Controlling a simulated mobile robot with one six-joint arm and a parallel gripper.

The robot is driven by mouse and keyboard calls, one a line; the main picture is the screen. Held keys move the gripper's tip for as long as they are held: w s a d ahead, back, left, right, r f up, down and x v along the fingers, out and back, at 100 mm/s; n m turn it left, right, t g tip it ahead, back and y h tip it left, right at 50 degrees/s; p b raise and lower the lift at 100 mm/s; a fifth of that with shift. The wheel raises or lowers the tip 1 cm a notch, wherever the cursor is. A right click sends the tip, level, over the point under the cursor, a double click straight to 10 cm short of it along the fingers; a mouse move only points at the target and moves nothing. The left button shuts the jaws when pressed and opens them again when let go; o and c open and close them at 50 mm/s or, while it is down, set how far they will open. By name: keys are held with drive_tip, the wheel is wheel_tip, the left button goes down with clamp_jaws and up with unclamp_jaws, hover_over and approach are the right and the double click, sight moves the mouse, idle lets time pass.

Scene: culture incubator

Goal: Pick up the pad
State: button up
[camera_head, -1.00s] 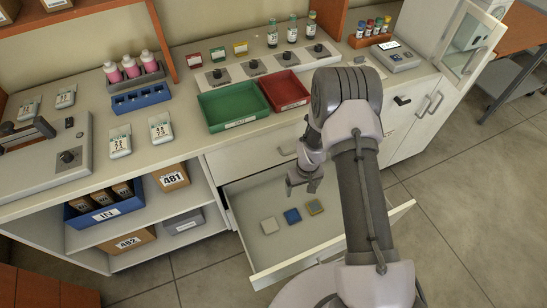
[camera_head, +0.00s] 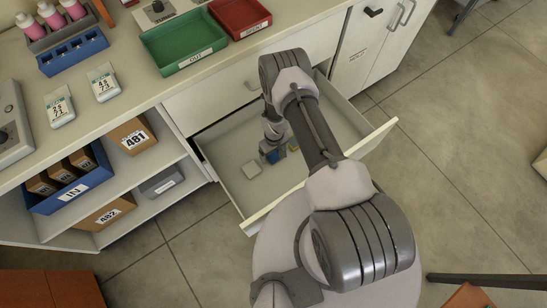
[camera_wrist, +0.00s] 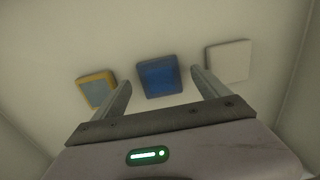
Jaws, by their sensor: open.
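Three flat square pads lie in the open drawer (camera_head: 362,143). In the wrist view the blue pad (camera_wrist: 159,76) is in the middle, the yellow-edged pad (camera_wrist: 97,88) is on the left and the white pad (camera_wrist: 228,61) is on the right. My gripper (camera_wrist: 161,81) is open, its two fingers on either side of the blue pad in the picture; I cannot tell how high it is above it.
The drawer walls surround the pads. Above it, the counter holds a green tray (camera_head: 183,43) and a red tray (camera_head: 240,17). To the left, shelves hold a blue bin (camera_head: 68,199) and a box marked 481 (camera_head: 132,136).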

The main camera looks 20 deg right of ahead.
drive_tip(key=shift+f, duration=0.9)
drive_tip(key=shift+r, duration=0.2)
drive_tip(key=c, duration=1.4)
